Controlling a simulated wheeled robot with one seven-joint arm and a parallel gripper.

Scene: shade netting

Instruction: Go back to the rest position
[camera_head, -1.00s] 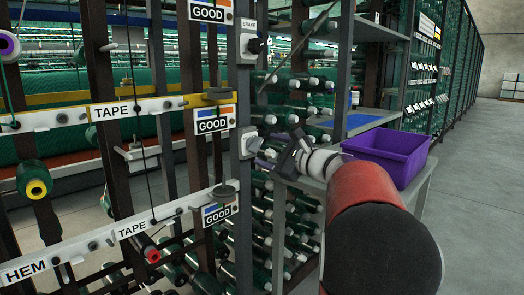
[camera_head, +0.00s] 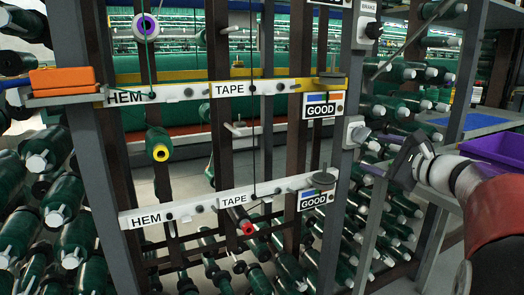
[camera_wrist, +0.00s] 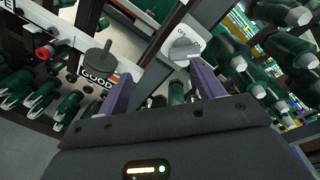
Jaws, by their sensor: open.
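My gripper (camera_head: 370,153) is open and empty at the right of the head view, in front of the dark metal post. Its two purple fingers stand apart in the wrist view (camera_wrist: 160,88). A grey-white switch knob (camera_wrist: 185,48) on a pale plate is just ahead of the fingers, nearer the right one. I cannot tell whether that finger touches it. The same switch (camera_head: 354,131) shows on the post in the head view, just above and left of the fingers. My arm reaches in from the right edge.
Shelves of green bobbins (camera_head: 400,100) stand behind the gripper. A purple bin (camera_head: 495,148) sits on a shelf to the right. Labelled rails (camera_head: 225,198) with thread cones are to the left. An orange box (camera_head: 62,79) lies on a ledge at far left.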

